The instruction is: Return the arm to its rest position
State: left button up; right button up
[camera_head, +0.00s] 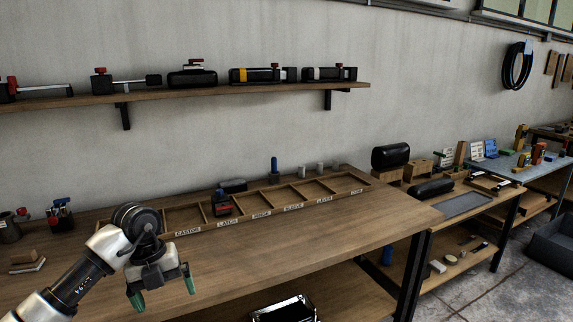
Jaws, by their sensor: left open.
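My left arm (75,283) comes in from the lower left over the wooden workbench (330,235). My left gripper (162,292) is open and empty, with two green-tipped fingers apart and pointing down near the bench's front edge. A labelled wooden tray (290,209) with several compartments lies along the back of the bench. A dark red-and-black part (222,205) sits in the compartment above the LATCH label. A black wheel-like round thing (137,218) shows right behind my gripper; I cannot tell whether it touches. My right gripper is not in view.
A wall shelf (220,90) holds several clamp-like tools above the bench. A blue-topped bottle (274,170) stands behind the tray. The bench's front right is clear. A lower side bench (465,205) stands at right.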

pick_arm(q)
jog(key=d+f+n+t+h, duration=0.2)
jog(key=d+f+n+h, duration=0.1)
jog(key=d+f+h, duration=1.05)
jog(key=s+a+f+n+t+y, duration=0.1)
jog(key=a+f+n+t+y, duration=0.15)
jog(key=f+n+t, duration=0.4)
jog(key=s+a+f+n+t+y, duration=0.1)
jog(key=a+f+n+t+y, duration=0.2)
jog(key=f+n, duration=0.65)
jog(key=s+a+f+n+g+y, duration=0.1)
jog(key=s+a+f+n+y, duration=0.25)
jog(key=s+f, duration=0.55)
jog(key=s+a+f+n+g+y, duration=0.1)
jog(key=s+a+f+n+y, duration=0.2)
jog(key=s+f, duration=0.65)
jog(key=s+f+n+g+y, duration=0.1)
jog(key=s+f+g, duration=0.3)
jog(key=s, duration=0.8)
jog(key=s+f+n+g+y, duration=0.2)
jog(key=s+f, duration=0.6)
jog(key=s, duration=0.5)
jog(key=shift+s+a+f+g, duration=0.2)
jog(key=shift+s+a+g, duration=0.1)
jog(key=shift+g, duration=0.55)
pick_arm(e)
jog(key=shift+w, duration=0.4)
